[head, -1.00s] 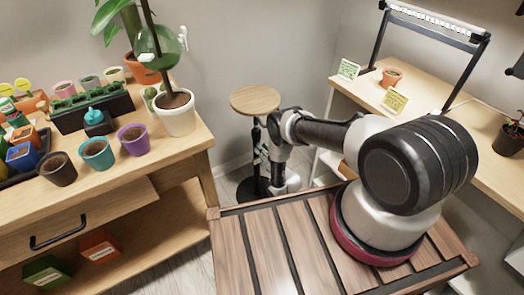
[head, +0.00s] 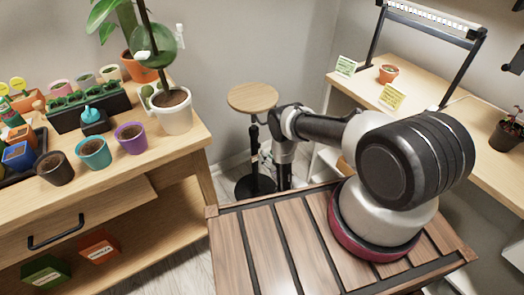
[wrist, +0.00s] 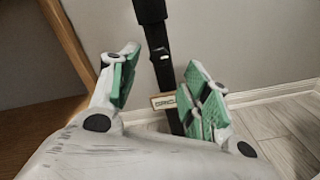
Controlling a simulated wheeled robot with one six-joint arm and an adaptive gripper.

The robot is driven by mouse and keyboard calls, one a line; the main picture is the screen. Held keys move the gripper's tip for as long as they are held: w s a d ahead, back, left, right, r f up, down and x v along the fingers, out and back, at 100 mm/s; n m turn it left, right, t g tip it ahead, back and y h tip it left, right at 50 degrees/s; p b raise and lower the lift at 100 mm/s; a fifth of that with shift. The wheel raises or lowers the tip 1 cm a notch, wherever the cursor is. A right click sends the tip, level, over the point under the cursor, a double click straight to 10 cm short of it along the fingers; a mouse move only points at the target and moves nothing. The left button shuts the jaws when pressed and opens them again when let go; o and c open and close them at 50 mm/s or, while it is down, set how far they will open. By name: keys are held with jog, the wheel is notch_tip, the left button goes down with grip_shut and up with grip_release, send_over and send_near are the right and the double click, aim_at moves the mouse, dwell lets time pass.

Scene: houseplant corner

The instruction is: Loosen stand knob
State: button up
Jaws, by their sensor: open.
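The stand has a round wooden top (head: 253,97) on a black post and a dark round base, and it stands on the floor between the two benches. Its black post (wrist: 160,58) fills the middle of the wrist view, with a small pale mark on it. A small lettered tag (wrist: 163,101) is at the post, between the fingers. My gripper (wrist: 163,88) is open, with one green-padded finger left of the post and the other to its right. I cannot make out the knob clearly. In the head view my arm partly covers the lower stand.
A plant bench at left holds a white pot (head: 172,111) with a leafy plant, near the stand. A wooden bench at right carries a small terracotta pot (head: 389,73) and a yellow card (head: 392,97). Slatted wood (head: 262,245) lies beneath my arm.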

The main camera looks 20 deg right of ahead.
jog(key=v, duration=0.5)
jog(key=shift+w, duration=0.1)
dwell(0.3)
